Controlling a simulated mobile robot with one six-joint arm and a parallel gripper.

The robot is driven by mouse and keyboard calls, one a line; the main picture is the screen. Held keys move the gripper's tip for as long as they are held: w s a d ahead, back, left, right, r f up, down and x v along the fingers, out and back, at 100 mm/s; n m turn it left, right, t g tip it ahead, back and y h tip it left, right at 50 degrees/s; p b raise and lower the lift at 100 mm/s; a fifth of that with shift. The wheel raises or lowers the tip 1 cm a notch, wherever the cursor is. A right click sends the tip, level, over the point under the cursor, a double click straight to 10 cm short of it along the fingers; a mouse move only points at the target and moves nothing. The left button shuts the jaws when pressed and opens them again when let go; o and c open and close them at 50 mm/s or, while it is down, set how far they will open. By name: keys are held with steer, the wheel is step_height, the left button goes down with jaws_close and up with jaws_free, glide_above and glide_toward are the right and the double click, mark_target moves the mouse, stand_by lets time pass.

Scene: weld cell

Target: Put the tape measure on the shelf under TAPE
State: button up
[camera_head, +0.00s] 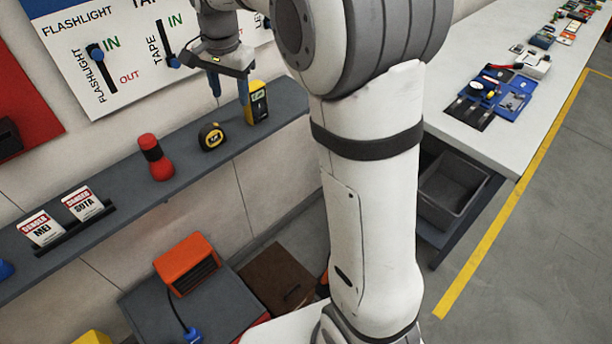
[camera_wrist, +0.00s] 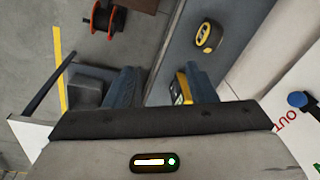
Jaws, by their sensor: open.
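The black and yellow tape measure (camera_head: 211,137) stands on the grey wall shelf (camera_head: 108,203), between a red cylinder and a yellow meter. It also shows in the wrist view (camera_wrist: 208,37), clear of the fingers. The word TAPE is on the wall board (camera_head: 130,75), beside a slot whose blue knob (camera_head: 174,62) sits at the lower end. My gripper (camera_head: 228,88) is open and empty, above the shelf, to the right of the tape measure and close to the meter. In the wrist view its two fingers (camera_wrist: 160,92) are apart, with nothing held between them.
The yellow meter (camera_head: 257,101) stands on the shelf by my gripper, partly hidden by a finger in the wrist view (camera_wrist: 182,90). The red-black cylinder (camera_head: 155,157) and two tag stacks (camera_head: 62,215) stand farther left. A white bench (camera_head: 455,85) with tools runs at right.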

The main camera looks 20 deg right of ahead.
steer(key=s+d+f+n, duration=0.1)
steer(key=s+d+n, duration=0.1)
steer(key=s, duration=0.6)
steer(key=s+d+f+n+t, duration=0.1)
steer(key=s+n, duration=0.3)
steer(key=s, duration=0.5)
steer(key=s+d+f+n+t, duration=0.1)
steer(key=s+d, duration=0.3)
steer(key=s, duration=0.5)
steer(key=shift+s+f+n, duration=0.15)
steer(key=shift+f+n, duration=0.15)
steer(key=shift+n, duration=0.6)
